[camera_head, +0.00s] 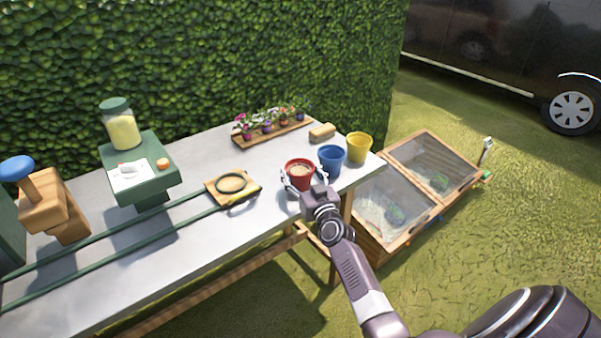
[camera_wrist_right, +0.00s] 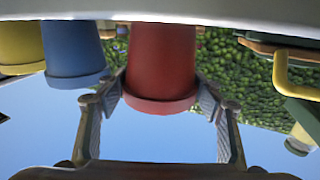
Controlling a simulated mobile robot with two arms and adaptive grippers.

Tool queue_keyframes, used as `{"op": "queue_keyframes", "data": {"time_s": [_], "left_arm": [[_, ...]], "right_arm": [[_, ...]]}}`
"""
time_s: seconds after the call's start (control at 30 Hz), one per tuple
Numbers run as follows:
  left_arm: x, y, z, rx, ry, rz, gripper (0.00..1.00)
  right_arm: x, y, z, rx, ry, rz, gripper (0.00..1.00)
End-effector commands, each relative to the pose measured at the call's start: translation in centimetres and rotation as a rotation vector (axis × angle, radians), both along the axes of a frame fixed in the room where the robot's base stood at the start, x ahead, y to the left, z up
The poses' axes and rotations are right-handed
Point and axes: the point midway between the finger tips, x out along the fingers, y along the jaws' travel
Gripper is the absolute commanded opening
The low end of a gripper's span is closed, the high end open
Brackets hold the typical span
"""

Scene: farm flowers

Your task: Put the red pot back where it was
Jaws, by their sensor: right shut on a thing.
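The red pot (camera_head: 300,174) is at the right part of the grey table (camera_head: 190,245), near its front edge, with pale brown fill inside. It also shows in the right wrist view (camera_wrist_right: 161,62), upside down there, between the two fingers. My right gripper (camera_head: 304,178) is shut on the red pot, one finger on each side; it also shows in the wrist view (camera_wrist_right: 160,97). The pot looks upright. I cannot tell whether its base touches the table. My left gripper is not in view.
A blue pot (camera_head: 331,160) and a yellow pot (camera_head: 359,148) stand right of the red pot. A wooden board with a dark ring (camera_head: 213,190) lies to its left. A flower tray (camera_head: 259,139) and a wooden block (camera_head: 322,133) are behind. Cold frames (camera_head: 374,247) stand beyond the right end.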

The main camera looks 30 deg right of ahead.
Motion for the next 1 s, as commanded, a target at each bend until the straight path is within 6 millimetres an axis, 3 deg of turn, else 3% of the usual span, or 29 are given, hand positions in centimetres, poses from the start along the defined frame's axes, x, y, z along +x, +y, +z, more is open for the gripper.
{"op": "queue_keyframes", "data": {"time_s": [0.2, 0.6, 1.0], "left_arm": [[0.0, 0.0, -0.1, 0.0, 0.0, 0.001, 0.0], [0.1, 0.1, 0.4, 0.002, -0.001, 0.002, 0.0], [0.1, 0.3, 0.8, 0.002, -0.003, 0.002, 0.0]], "right_arm": [[0.0, 0.0, -0.2, -0.001, 0.001, 0.0, 0.79], [-0.2, 0.1, 0.3, 0.001, 0.002, 0.001, 0.79], [-7.5, 1.8, 0.0, 0.001, 0.003, 0.001, 0.79]]}}
